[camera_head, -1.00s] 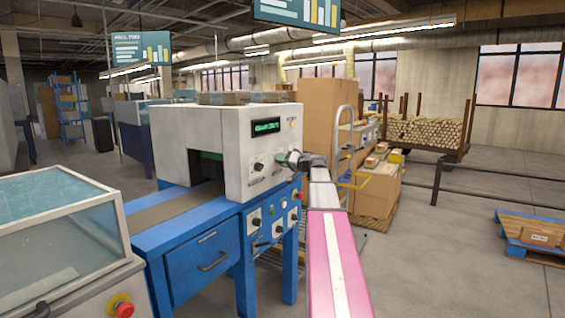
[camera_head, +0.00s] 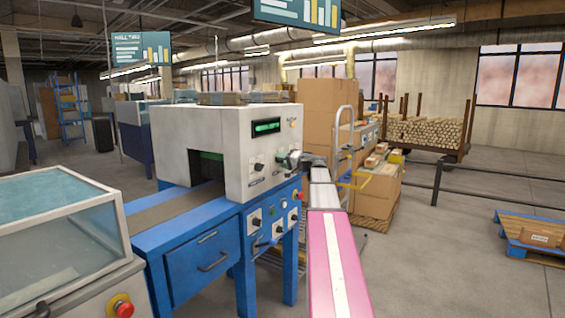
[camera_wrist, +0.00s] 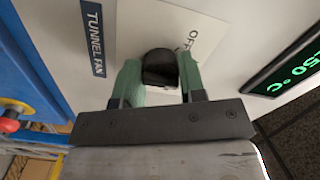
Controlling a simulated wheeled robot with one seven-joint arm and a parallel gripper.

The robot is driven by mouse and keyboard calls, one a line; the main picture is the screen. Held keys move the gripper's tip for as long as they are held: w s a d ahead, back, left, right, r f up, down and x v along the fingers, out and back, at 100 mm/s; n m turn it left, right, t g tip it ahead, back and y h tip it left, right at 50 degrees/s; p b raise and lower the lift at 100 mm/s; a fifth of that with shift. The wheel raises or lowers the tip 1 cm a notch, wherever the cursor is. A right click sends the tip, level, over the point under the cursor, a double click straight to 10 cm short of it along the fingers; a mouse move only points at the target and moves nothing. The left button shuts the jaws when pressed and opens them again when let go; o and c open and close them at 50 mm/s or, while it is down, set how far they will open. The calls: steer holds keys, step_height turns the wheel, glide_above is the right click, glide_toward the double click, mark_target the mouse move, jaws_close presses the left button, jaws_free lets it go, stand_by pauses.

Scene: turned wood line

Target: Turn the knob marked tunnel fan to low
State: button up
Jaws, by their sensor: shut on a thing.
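The tunnel fan knob (camera_wrist: 160,69) is black and round and sits on the white panel in the wrist view. The label "TUNNEL FAN" (camera_wrist: 93,38) is to its left in that view, and lettering starting "OF" shows beside the knob; the other position marks are hidden. My gripper (camera_wrist: 160,80) has its green fingers on both sides of the knob, shut on it. In the head view my gripper (camera_head: 287,159) is at the right side of the white machine's front (camera_head: 230,150), and the knob is hidden there.
A green display (camera_head: 267,127) is above, showing "50 °C" in part in the wrist view. Another knob (camera_head: 258,167) is to the left of my gripper. The blue lower panel (camera_head: 275,240) has more knobs and a red button (camera_head: 298,196). A red emergency button (camera_head: 121,306) is at front left.

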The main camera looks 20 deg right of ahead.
steer(key=o, duration=0.9)
steer(key=v, duration=1.1)
